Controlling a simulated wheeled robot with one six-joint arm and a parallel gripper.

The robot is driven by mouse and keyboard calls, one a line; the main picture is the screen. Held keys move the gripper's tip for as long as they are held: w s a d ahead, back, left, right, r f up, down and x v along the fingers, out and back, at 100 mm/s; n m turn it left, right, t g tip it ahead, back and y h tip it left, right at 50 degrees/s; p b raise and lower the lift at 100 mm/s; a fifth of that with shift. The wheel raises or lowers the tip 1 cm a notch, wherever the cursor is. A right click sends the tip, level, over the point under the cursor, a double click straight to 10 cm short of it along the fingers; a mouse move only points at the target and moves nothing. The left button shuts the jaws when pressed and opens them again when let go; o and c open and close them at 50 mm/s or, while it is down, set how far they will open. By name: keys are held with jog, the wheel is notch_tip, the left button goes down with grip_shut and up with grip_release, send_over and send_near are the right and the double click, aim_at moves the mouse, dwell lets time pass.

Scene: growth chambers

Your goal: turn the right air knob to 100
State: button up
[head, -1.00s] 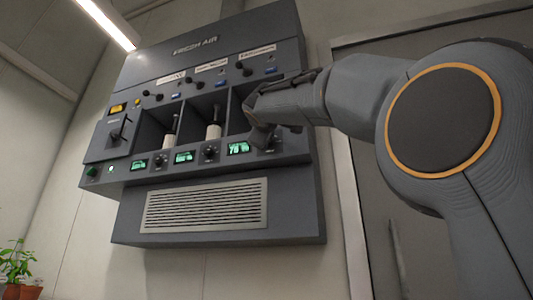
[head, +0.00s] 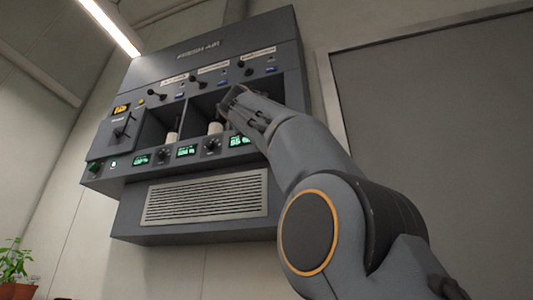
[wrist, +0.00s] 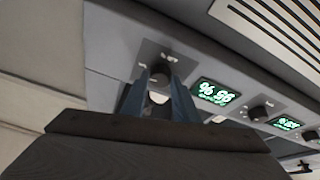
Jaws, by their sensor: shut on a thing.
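The right air knob (wrist: 160,70) is a small dark knob on the panel in the wrist view, where the picture is turned over. My gripper (wrist: 160,88) has its two bluish fingers shut on the knob, one on each side. A lit green display (wrist: 215,93) sits beside the knob; its upside-down digits look like 95 %, but I cannot be sure. In the head view the same display (head: 240,140) is partly covered, and my arm hides the right knob and the fingertips.
The grey FRESH AIR unit (head: 205,95) hangs on the wall. Other knobs, such as the middle one (head: 211,146), and a second display (head: 187,151) lie to the left. A vent grille (head: 205,198) is below. A potted plant (head: 14,262) stands low at left.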

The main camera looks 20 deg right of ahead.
jog(key=shift+m+h, duration=0.3)
jog(key=shift+m, duration=0.4)
jog(key=o, duration=1)
jog(key=shift+o, duration=0.2)
jog(key=b+v, duration=0.4)
jog(key=v, duration=0.3)
jog(key=shift+s+a+b, duration=0.3)
jog(key=shift+b, duration=0.1)
jog(key=shift+f, duration=0.1)
